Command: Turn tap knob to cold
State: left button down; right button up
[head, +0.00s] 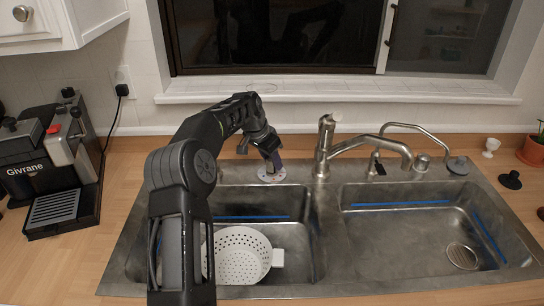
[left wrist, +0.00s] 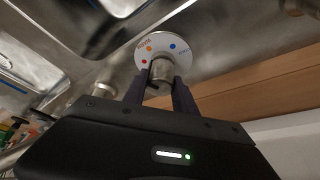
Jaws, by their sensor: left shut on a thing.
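The tap knob is a short metal cylinder (left wrist: 162,70) in the left wrist view. It stands on a round white dial plate (left wrist: 172,40) with blue, orange and red dots; the plate also shows in the head view (head: 272,177) on the sink's back rim, left of the faucet. My left gripper (left wrist: 160,88) is shut on the knob, one finger on each side. In the head view the left gripper (head: 270,161) reaches down over the dial and mostly hides the knob. I cannot tell which dot the knob points to. My right gripper is not in view.
A metal faucet (head: 322,150) stands right of the dial, with its spout over the right basin (head: 400,245). A white colander (head: 240,255) lies in the left basin. A coffee machine (head: 45,155) stands on the left counter. A window ledge (head: 340,88) runs behind.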

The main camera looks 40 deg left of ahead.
pick_arm(q)
jog(key=m+h+p, duration=0.1)
jog(key=m, duration=0.1)
jog(key=m+p, duration=0.2)
jog(key=shift+r+h, duration=0.2)
jog(key=shift+h, duration=0.2)
jog(key=shift+m+g+h+p, duration=0.3)
jog(key=shift+m+g+p, duration=0.2)
jog(key=shift+m+p, duration=0.75)
jog(key=shift+f+m+p, duration=0.1)
jog(key=shift+m+p, duration=0.3)
jog(key=shift+m, duration=0.05)
jog(key=shift+f, duration=0.1)
jog(key=c, duration=1)
grip_release()
